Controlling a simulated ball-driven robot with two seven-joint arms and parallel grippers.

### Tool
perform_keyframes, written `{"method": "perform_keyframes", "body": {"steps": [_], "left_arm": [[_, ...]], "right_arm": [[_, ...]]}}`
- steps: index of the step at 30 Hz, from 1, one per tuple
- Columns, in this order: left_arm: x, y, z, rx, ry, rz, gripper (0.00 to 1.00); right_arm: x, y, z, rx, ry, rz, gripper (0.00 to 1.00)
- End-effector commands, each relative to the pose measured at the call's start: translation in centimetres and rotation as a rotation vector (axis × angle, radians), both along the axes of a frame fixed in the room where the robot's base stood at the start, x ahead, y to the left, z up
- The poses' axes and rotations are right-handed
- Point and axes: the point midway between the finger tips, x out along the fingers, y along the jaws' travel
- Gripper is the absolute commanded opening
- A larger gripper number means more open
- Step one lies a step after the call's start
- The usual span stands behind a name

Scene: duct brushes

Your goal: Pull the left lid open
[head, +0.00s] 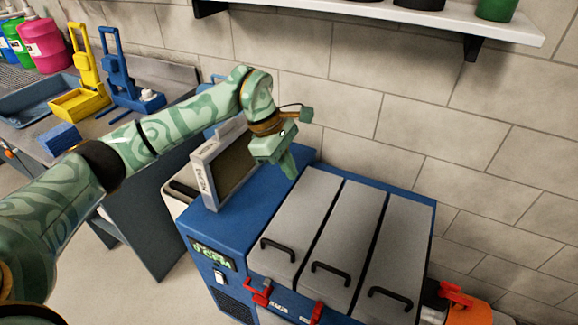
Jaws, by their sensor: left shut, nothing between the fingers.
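The left lid (303,215) is a grey panel on top of a blue machine (205,222). It lies flat, closed, with a black handle (277,249) near its front edge. A middle lid (351,235) and a right lid (401,255) lie closed beside it, each with its own black handle. My left gripper (291,172) is shut and empty, pointing down over the rear of the machine top. In the picture it is behind the left lid's handle and well apart from it. My right gripper is out of view.
A framed filter panel (226,168) stands upright on the machine, left of the lids. Red latches (259,292) sit on the front face below the lids. A workbench with a blue tray (40,98) is at the left. A wall shelf (400,12) hangs above.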

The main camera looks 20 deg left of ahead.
Motion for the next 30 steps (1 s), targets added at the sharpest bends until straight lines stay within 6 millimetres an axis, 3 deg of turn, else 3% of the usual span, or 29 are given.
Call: {"method": "perform_keyframes", "body": {"steps": [29, 30], "left_arm": [[0.00, 0.00, 0.00, 0.000, 0.000, 0.000, 0.00], [0.00, 0.00, 0.00, 0.000, 0.000, 0.000, 0.09]], "right_arm": [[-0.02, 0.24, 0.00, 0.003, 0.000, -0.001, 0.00], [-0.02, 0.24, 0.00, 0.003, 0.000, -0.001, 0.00]]}}
